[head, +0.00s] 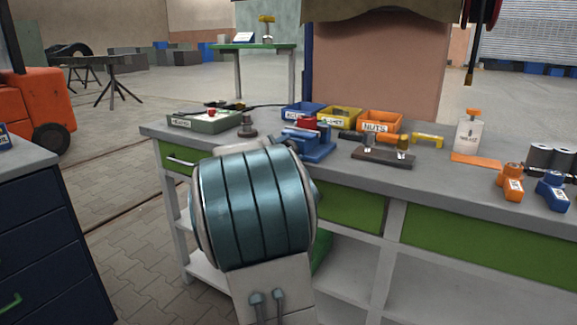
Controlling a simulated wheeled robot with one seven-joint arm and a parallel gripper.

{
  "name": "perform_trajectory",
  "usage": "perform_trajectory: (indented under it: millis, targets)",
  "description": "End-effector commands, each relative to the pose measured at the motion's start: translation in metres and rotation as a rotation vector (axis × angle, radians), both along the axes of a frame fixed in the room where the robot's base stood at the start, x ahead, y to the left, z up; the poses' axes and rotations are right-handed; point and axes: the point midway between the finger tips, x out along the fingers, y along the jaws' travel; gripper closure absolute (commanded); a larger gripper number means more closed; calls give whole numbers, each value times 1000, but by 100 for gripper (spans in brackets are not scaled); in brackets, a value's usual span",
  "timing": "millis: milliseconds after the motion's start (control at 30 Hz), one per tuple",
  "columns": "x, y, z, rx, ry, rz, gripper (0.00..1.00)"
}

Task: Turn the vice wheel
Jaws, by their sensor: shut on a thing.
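The blue vice (316,148) sits near the front edge of the grey workbench (445,185), left of the middle. A red piece (303,122) shows at its top; I cannot tell whether it is clamped or part of the vice. My large teal and white arm link fills the middle of the view and covers the area in front of the vice. I cannot make out the vice wheel. My gripper does not show; the arm link may hide it.
Blue, yellow and orange bins (379,122) stand behind the vice.

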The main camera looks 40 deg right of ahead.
Motion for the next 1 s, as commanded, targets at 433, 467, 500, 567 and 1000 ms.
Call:
perform_trajectory:
  millis: [433, 467, 500, 567, 1000]
  targets:
    - [0, 0, -2, 49, -113, 1, 75]
    - [0, 0, -2, 50, -115, 1, 75]
    - [0, 0, -2, 51, -115, 0, 75]
    - [0, 0, -1, 51, -116, 0, 75]
    - [0, 0, -2, 51, -115, 0, 30]
